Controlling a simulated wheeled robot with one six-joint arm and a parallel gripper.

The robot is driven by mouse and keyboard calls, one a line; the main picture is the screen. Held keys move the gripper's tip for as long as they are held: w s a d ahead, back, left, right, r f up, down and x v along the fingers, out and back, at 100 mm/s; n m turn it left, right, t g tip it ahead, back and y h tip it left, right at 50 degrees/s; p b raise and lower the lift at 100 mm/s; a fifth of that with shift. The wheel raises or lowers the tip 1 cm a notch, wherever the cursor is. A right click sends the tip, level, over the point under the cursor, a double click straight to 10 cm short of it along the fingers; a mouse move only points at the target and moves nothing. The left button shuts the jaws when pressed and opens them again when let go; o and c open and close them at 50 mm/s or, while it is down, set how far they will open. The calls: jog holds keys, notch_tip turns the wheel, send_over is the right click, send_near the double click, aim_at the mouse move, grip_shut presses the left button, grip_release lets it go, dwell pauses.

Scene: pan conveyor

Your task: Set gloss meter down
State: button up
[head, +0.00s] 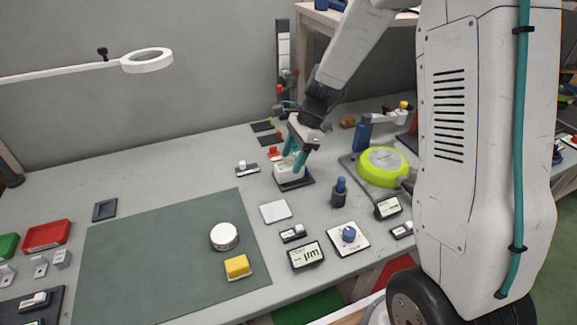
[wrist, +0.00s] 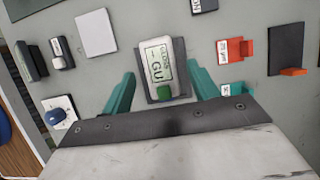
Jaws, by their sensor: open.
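The gloss meter (wrist: 158,65) is a small white block with a green display and a green button. It sits on a dark square pad (wrist: 180,48) in the wrist view. In the head view the white meter (head: 289,171) stands on its dark pad (head: 296,184) near the middle of the table. My gripper (head: 297,160) is right above it, with teal fingers pointing down. In the wrist view my gripper (wrist: 160,85) is open, with one finger on each side of the meter and a gap visible at both sides.
A blue-topped dark post (head: 339,192) and a lime-green round pan (head: 382,167) stand to the right. A white square plate (head: 276,211) lies in front. A red part (wrist: 236,50) lies beside the pad. The green mat (head: 150,262) holds a white puck (head: 224,236) and yellow block (head: 237,267).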

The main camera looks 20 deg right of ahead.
jog(key=v, duration=0.8)
jog(key=s+a+r+n+h, duration=0.25)
jog(key=s+r+n, duration=0.7)
jog(key=s, duration=0.55)
jog(key=s+d+r+n+t+h, duration=0.1)
jog(key=s+r+n+h, duration=0.1)
jog(key=s+n, duration=0.6)
jog(key=s, duration=0.7)
jog(key=shift+r+n, duration=0.15)
jog(key=shift+n, duration=0.1)
